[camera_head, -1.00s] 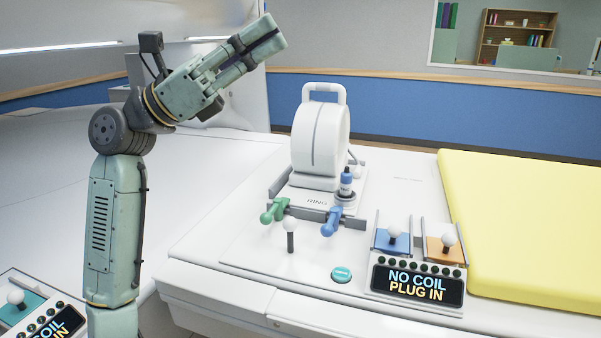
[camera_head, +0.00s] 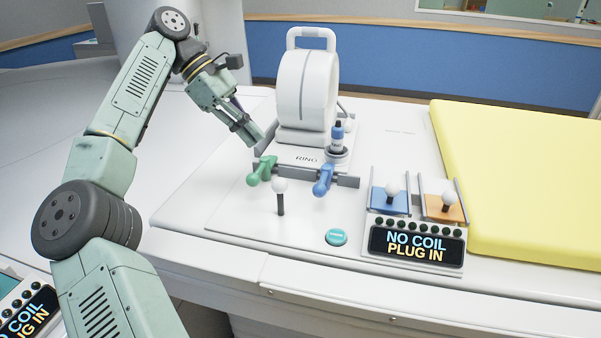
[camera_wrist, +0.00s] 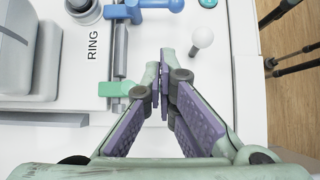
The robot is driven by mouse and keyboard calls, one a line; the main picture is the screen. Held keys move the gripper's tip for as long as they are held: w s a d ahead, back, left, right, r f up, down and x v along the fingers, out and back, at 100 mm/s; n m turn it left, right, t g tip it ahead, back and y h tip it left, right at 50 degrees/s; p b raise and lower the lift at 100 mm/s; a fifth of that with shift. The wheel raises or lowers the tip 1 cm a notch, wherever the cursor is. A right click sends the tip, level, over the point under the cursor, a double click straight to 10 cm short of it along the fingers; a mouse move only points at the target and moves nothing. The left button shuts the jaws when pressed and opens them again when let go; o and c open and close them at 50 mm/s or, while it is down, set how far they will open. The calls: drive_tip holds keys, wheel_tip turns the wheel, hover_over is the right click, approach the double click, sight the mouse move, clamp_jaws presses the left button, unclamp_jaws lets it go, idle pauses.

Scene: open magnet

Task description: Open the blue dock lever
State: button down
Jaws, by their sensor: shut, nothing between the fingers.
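The blue dock lever (camera_head: 323,180) sticks out toward the front at the right of the grey bar before the ring coil (camera_head: 305,95). In the wrist view the blue lever (camera_wrist: 160,4) is at the top edge, partly cut off. A green lever (camera_head: 261,171) is at the bar's left end; it also shows in the wrist view (camera_wrist: 117,89), left of my fingertips. My gripper (camera_head: 253,136) is shut and empty, pointing down, left of the ring coil and apart from the blue lever. In the wrist view my gripper (camera_wrist: 161,72) shows its fingertips close together.
A white-knobbed post (camera_head: 280,196) stands in front of the two levers. A teal button (camera_head: 337,237) and a display panel (camera_head: 417,244) reading "NO COIL PLUG IN" are to the right. Blue and orange slots with white knobs sit behind the panel.

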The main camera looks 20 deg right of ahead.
sight(324, 181)
drive_tip(key=x, duration=0.9)
drive_tip(key=shift+s+d+f+p, duration=0.1)
drive_tip(key=shift+p, duration=0.3)
drive_tip(key=shift+s+d+f+p, duration=0.2)
drive_tip(key=shift+s+d, duration=0.2)
drive_tip(key=shift+d, duration=0.2)
drive_tip(key=shift+s+d+f+p, duration=0.25)
drive_tip(key=shift+s+d, duration=0.1)
drive_tip(key=shift+d, duration=0.25)
drive_tip(key=shift+s+d+f+p, duration=0.2)
drive_tip(key=shift+s+d, duration=0.2)
drive_tip(key=shift+d, duration=0.2)
